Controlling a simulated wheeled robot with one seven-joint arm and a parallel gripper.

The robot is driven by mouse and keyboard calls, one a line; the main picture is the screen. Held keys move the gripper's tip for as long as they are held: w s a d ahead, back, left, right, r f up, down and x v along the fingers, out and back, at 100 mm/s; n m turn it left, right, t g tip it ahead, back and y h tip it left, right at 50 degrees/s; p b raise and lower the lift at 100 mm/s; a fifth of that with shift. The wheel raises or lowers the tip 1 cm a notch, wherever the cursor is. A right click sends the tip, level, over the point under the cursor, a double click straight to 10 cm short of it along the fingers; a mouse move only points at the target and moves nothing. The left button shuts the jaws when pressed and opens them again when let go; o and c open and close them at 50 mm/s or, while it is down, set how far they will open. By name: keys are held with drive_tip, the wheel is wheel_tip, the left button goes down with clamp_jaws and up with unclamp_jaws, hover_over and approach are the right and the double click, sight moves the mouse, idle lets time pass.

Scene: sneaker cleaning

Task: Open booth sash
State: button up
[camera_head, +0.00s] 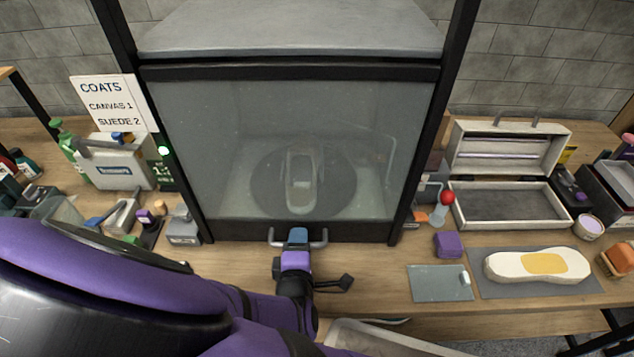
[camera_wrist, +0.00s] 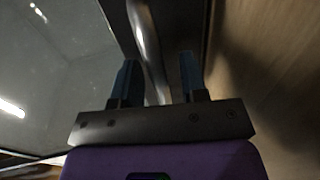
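The booth sash (camera_head: 215,125) is a clear glass panel in a black frame on the front of the booth, and it is down. Its metal handle (camera_head: 318,243) runs along the bottom edge. My gripper (camera_head: 297,236) is at the middle of this handle. In the wrist view, the two dark fingers of my gripper (camera_wrist: 159,65) stand apart, with the handle bar (camera_wrist: 147,40) between them. The bar looks closer to the left finger, and a gap shows on the right. Behind the glass, a pale shoe (camera_head: 301,178) rests on a dark round turntable (camera_head: 262,185).
A white sign (camera_head: 108,105) and a grey case-like machine (camera_head: 118,165) stand left of the booth. Right are an open box (camera_head: 508,205), a purple block (camera_head: 448,245) and a mat (camera_head: 525,290) with a pale sole-shaped piece (camera_head: 510,266). Bare table lies before the booth.

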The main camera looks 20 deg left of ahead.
clamp_jaws()
